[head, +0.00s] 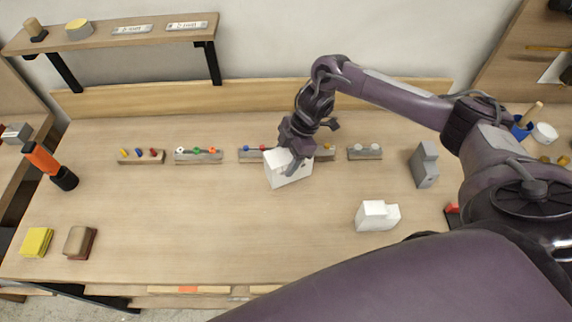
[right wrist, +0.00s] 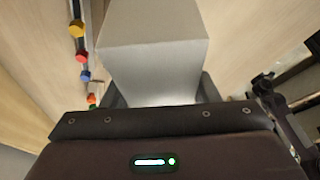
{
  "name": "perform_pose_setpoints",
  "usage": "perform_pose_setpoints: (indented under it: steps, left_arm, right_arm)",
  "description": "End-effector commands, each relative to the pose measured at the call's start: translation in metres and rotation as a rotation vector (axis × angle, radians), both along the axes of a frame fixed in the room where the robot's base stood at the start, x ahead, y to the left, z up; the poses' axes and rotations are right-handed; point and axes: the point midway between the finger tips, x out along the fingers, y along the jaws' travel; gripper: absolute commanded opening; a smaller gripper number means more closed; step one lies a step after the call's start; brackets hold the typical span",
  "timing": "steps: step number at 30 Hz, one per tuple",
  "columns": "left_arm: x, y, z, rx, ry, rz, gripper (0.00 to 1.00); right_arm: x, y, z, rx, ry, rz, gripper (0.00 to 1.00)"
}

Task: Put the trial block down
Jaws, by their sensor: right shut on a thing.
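The trial block (head: 287,170), a whitish block, is in my right gripper (head: 291,153) over the back middle of the table (head: 220,225). In the head view it overlaps the row of small racks; I cannot tell whether its underside touches the table. In the right wrist view the block (right wrist: 152,55) shows as a plain grey box between the two dark fingers of the right gripper (right wrist: 160,92). The gripper is shut on it. My left gripper is not in view.
Racks with coloured pegs (head: 198,156) line the table's back, one (head: 365,152) right of the block. A white stepped block (head: 377,216) and a grey block (head: 424,165) stand to the right. Yellow pads (head: 37,242) lie front left. The middle front is clear.

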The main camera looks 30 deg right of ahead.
Motion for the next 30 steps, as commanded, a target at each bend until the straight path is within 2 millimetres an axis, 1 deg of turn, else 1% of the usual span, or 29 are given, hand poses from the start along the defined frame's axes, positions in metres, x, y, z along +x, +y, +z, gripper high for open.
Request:
perform_pose_setpoints:
  steps: [6, 9, 17, 21, 22, 26, 30]
  left_arm:
    - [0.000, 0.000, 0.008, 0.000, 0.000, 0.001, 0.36]
    - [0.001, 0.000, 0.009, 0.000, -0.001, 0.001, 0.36]
    - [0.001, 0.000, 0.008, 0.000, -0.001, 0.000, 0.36]
    - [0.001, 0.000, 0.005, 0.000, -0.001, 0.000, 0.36]
    - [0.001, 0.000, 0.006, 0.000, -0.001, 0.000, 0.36]
    - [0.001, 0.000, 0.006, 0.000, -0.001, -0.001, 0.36]
    - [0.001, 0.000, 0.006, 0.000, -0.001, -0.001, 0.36]
  right_arm:
    - [0.000, 0.001, -0.031, 0.001, 0.003, -0.001, 0.21]
    - [0.000, 0.001, -0.039, 0.000, 0.000, 0.000, 0.21]
    - [0.000, 0.000, -0.041, 0.000, -0.001, 0.001, 0.21]
    - [0.000, 0.000, -0.046, 0.000, -0.001, 0.001, 0.21]
    - [0.000, 0.000, -0.045, -0.001, 0.000, 0.001, 0.58]
    - [0.000, 0.000, -0.045, -0.001, 0.000, 0.001, 0.75]
    - [0.000, 0.000, -0.045, -0.001, 0.000, 0.001, 0.76]
